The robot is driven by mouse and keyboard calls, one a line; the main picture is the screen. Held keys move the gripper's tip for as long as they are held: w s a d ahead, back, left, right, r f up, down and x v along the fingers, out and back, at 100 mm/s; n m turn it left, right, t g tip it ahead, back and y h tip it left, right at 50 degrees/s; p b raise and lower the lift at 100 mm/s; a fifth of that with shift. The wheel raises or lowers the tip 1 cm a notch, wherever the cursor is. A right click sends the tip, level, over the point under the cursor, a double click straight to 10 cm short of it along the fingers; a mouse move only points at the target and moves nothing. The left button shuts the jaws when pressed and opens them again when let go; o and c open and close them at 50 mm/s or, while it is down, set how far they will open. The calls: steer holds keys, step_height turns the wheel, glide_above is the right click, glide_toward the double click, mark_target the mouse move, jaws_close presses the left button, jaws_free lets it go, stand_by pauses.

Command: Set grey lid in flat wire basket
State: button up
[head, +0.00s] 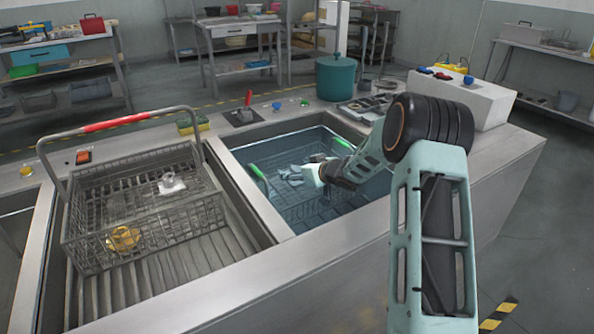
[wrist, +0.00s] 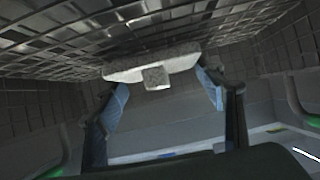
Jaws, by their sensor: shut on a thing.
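My gripper (head: 325,174) reaches down into the right tank, over the wire basket with green grips (head: 258,172). In the wrist view my gripper (wrist: 165,88) is shut on a pale grey speckled lid (wrist: 130,70) with a square knob (wrist: 156,78), one finger at each side. The lid (head: 311,176) shows only partly in the head view, at the fingertips. Wire mesh (wrist: 60,25) fills the top of the wrist view, close to the lid; I cannot tell whether they touch. Several grey pieces (head: 290,173) show beside the gripper, too small to make out.
A deeper wire basket (head: 90,235) with a red-gripped handle stands at left on a ribbed drainer (head: 155,285), holding a brass part (head: 123,238) and a pale part (head: 171,184). A green pot (head: 336,78) and a white box (head: 470,100) stand behind the tank.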

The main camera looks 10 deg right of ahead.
steer(key=o, duration=1.6)
steer(key=shift+c, duration=0.2)
steer(key=shift+r, duration=0.1)
steer(key=shift+r, duration=0.25)
steer(key=p+v, duration=0.3)
steer(key=v, duration=0.9)
steer(key=shift+r, duration=0.25)
steer(key=shift+r, duration=0.1)
